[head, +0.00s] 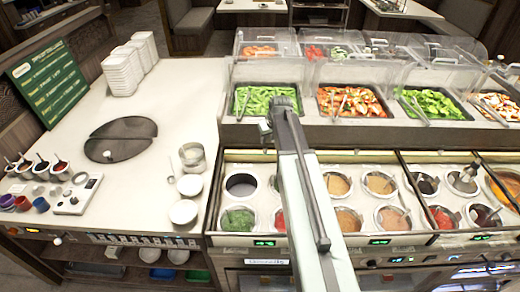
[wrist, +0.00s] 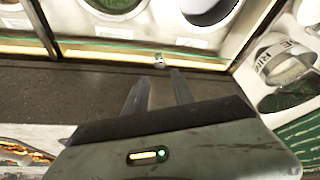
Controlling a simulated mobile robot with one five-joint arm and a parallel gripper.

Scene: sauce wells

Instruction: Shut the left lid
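I cannot tell for certain which part is the left lid. In the head view, a pale-edged frame (head: 232,155) surrounds the left group of sauce wells, whose round openings show. Clear raised covers, the leftmost one (head: 262,42) among them, stand along the back of the food trays. My gripper (head: 283,104) is at the end of my arm, in front of the green vegetable tray; its fingers are too small to read there. In the wrist view my gripper (wrist: 160,88) has two fingers apart with nothing between them. A small silver knob (wrist: 158,60) lies just beyond the fingertips.
Food trays (head: 255,101) with tongs stand behind the wells. My arm hides some wells. On the left counter are a round dark split cover (head: 120,140), stacked white dishes (head: 122,75), white bowls (head: 185,211) and a green sign (head: 47,82). Open counter surrounds the round cover.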

